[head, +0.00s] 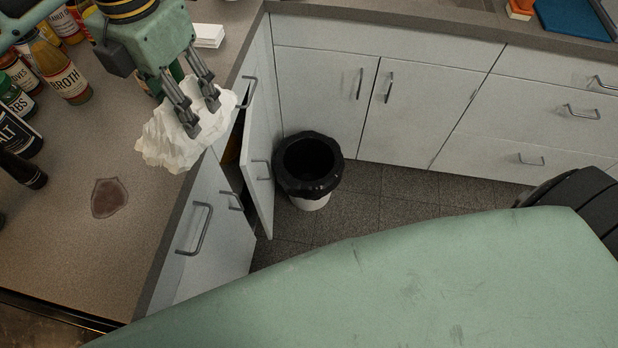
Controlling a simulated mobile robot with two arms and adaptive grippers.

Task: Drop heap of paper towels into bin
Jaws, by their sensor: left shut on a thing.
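A crumpled white heap of paper towels (170,142) is held in my left gripper (203,118), above the edge of the left counter. The gripper's fingers are shut on the heap and point down toward the viewer. The bin (309,202) is a white can with a black liner folded over its rim. It stands on the floor in the corner, to the right of and below the gripper, apart from it. Its dark opening faces up. My right gripper does not show.
A cabinet door (258,130) stands ajar between the left counter and the bin. Several bottles and jars, such as a broth bottle (62,75), stand on the counter (85,255) at the left. A brown wet stain (109,198) marks it. Tiled floor (375,200) is clear right of the bin.

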